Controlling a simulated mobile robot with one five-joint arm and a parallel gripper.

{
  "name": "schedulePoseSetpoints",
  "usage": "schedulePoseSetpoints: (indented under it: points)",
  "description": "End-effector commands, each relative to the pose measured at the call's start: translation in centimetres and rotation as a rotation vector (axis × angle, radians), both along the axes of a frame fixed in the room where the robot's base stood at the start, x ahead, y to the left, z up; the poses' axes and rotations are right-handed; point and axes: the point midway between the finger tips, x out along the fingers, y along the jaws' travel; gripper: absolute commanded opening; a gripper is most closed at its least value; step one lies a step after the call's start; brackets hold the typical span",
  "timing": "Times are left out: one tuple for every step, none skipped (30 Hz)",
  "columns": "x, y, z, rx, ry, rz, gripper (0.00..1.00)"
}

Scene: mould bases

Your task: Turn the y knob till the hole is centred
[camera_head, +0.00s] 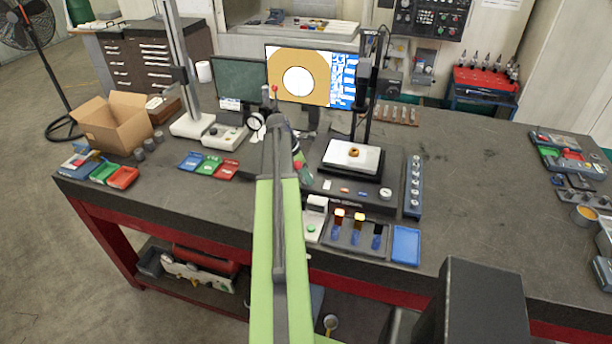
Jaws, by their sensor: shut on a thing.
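The monitor (284,58) shows an enlarged orange ring around a white hole (298,81). The hole sits near the middle of the picture area, perhaps slightly low; no cross-hair can be made out. The small orange-brown ring part (353,152) lies on the white plate of the microscope stage (340,163). My gripper (303,170) is at the left side of the stage, beyond my green arm, shut on what appears to be the y knob. The knob itself is mostly hidden at the jaws, and its turn angle cannot be read.
The microscope column (363,90) rises behind the stage. A tray with small lit bottles (358,217) and a blue tray (406,245) stand in front. Left are coloured bins (209,164), a cardboard box (115,122) and a height gauge (192,124).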

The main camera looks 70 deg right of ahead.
Motion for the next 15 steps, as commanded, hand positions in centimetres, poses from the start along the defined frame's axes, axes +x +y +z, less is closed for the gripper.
schedulePoseSetpoints:
  points:
    - [-0.06, 0.56, -0.01, 0.001, 0.001, 0.001, 0.0]
    - [0.0, 0.34, -0.02, 0.001, 0.0, 0.0, 0.0]
    - [0.01, 0.22, -0.03, 0.002, 0.0, -0.002, 0.0]
    - [0.02, 0.18, -0.03, 0.002, 0.0, -0.004, 0.0]
    - [0.02, 0.14, -0.03, 0.003, -0.001, -0.006, 0.0]
    - [0.03, 0.11, -0.03, 0.002, -0.001, -0.012, 0.0]
    - [0.05, 0.09, -0.04, 0.003, 0.0, -0.018, 0.0]
    - [0.07, 0.06, -0.04, 0.003, 0.0, -0.025, 0.0]
    - [0.09, 0.04, -0.04, 0.003, 0.0, -0.038, 0.0]
    - [0.09, 0.03, -0.04, 0.004, 0.0, -0.05, 0.0]
    - [0.1, 0.02, -0.04, 0.004, 0.0, -0.063, 0.0]
    - [0.12, -0.01, -0.05, 0.004, 0.0, -0.084, 0.0]
    - [0.14, -0.04, -0.05, 0.004, 0.0, -0.1, 0.0]
    - [0.15, -0.06, -0.05, 0.003, 0.0, -0.12, 0.0]
    - [0.17, -0.07, -0.05, 0.004, 0.001, -0.148, 0.0]
